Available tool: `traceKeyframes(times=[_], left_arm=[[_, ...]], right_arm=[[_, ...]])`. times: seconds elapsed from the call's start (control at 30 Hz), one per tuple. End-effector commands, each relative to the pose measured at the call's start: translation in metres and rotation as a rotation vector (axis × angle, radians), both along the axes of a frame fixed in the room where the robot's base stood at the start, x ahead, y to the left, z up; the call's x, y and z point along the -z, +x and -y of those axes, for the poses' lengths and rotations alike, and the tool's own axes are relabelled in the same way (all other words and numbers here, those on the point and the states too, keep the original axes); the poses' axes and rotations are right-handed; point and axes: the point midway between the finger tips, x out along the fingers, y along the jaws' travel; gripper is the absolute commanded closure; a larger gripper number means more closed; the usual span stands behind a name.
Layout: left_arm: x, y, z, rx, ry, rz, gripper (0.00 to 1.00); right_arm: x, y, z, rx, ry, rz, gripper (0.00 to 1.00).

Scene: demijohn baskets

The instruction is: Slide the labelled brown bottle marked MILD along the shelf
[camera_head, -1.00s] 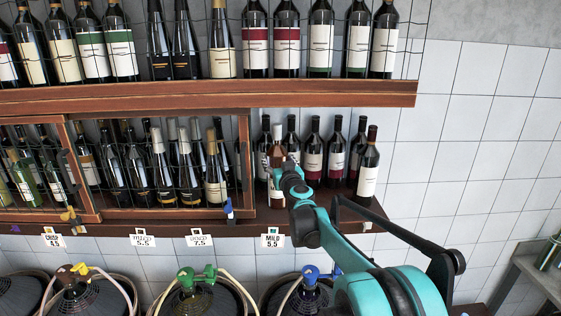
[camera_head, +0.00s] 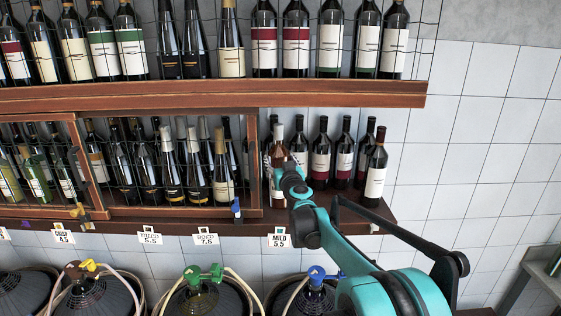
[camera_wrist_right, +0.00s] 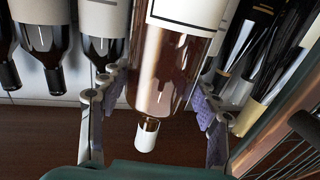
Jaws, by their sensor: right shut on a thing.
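The brown bottle (camera_head: 278,190) with a pale label and pale cap stands upright on the lower shelf (camera_head: 345,212), above the price card reading MILD (camera_head: 279,238). My right gripper (camera_head: 278,166) reaches it from the front right and covers part of it. My left gripper is not in view.
Dark bottles (camera_head: 321,160) stand behind and to the right, the rightmost (camera_head: 376,175) near the shelf end. A wooden frame with wire (camera_head: 254,165) stands close on the left. The upper shelf (camera_head: 340,95) hangs above; demijohns (camera_head: 205,295) stand below.

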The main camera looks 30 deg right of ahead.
Motion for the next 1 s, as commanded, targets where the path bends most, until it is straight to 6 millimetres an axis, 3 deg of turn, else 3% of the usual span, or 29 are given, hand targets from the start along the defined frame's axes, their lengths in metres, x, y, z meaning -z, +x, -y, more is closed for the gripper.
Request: traceKeyframes(times=[0.03, 0.1, 0.47, 0.57, 1.0], left_arm=[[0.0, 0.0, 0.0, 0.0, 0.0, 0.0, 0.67], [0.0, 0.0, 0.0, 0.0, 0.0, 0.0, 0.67], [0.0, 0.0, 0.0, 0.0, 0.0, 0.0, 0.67], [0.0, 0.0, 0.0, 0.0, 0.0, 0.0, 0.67], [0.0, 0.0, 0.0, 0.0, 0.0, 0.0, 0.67]], right_arm=[[0.0, 0.0, -0.001, -0.001, 0.001, 0.0, 0.31], [0.0, 0.0, 0.0, -0.001, 0.001, 0.0, 0.14], [0.001, -0.003, -0.001, 0.0, 0.0, 0.0, 0.14], [0.0, -0.015, -0.004, 0.0, 0.0, 0.0, 0.14], [0.0, -0.1, -0.03, 0.001, 0.0, 0.0, 0.14]])
